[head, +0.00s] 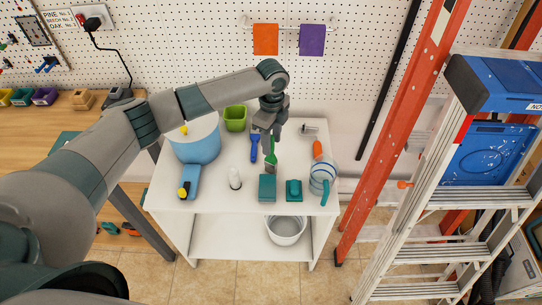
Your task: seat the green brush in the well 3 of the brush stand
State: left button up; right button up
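The green brush (271,157) is over the right-middle of the white cart top (215,205), handle end up, close under my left gripper (271,132). The gripper points down at the handle; its fingers are too small to tell whether they close on it. A blue brush (254,148) is just left of the green one. A teal block (267,188) sits in front of the green brush. I cannot tell which thing is the brush stand, and no numbered wells can be made out. My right gripper is not in view.
A ladder (425,200) stands at right.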

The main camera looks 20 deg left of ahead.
pick_arm(q)
jog(key=shift+f, duration=0.95)
jog(key=shift+w+a+f+p, duration=0.1)
jog(key=shift+f+p, duration=0.35)
jog(key=shift+p, duration=0.25)
notch_tip(320, 180, down, 3)
jog(key=shift+w+a+r+p, duration=0.1)
jog(key=shift+p, duration=0.65)
jog(key=shift+f, duration=0.75)
jog(key=shift+c, duration=0.6)
grip_shut()
